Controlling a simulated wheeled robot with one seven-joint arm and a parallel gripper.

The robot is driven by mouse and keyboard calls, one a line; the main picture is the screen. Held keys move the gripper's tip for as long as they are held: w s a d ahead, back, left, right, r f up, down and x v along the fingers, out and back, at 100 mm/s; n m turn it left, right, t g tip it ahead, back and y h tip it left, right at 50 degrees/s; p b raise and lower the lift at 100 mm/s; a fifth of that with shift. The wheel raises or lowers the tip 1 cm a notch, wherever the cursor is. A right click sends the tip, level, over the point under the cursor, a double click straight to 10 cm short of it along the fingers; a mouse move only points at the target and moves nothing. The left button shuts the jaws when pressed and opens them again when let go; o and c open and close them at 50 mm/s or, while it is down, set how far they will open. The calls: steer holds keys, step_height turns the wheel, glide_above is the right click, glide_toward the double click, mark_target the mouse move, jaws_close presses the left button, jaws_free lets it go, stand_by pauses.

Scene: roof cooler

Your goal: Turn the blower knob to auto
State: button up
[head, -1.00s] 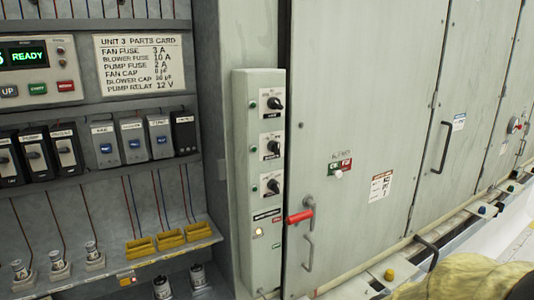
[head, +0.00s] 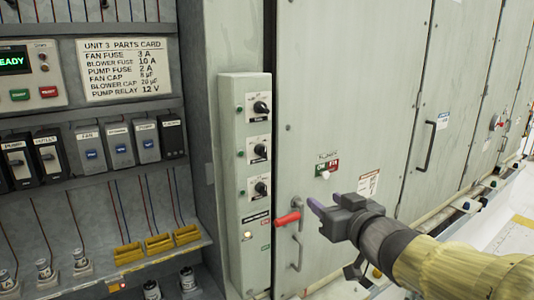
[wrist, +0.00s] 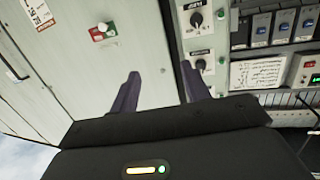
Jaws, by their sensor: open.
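A narrow pale control box (head: 238,180) carries three black rotary knobs in a column: a top knob (head: 261,107), a middle knob (head: 261,150) and a bottom knob (head: 261,188). Their labels are too small to read, so I cannot tell which one is the blower knob. Two knobs also show in the wrist view, one higher (wrist: 196,18) and one lower (wrist: 200,64). My gripper (head: 322,204) is open and empty, with purple fingers. It is to the right of the box in the head view, lower than the bottom knob and apart from all the knobs.
A red-handled lever (head: 288,218) sits on the cabinet door (head: 350,90), near my fingertips in the picture. A red-green switch (head: 326,169) is above them. Left are shelves with breakers (head: 90,150), yellow holders (head: 158,243) and a parts card (head: 126,68).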

mark_target(266, 155)
steer(key=s+a+r+n+y, duration=0.2)
steer(key=a+r+y, duration=0.1)
steer(key=r+y, duration=0.1)
steer(key=shift+s+a+r+n, duration=0.2)
steer(key=shift+s+r+n, duration=0.15)
steer(key=shift+r, duration=0.5)
steer(key=shift+w, duration=0.1)
steer(key=p+x, duration=0.4)
steer(key=x, duration=1.3)
steer(key=shift+a+f, duration=0.2)
steer(key=shift+a, duration=0.15)
steer(key=c, duration=1)
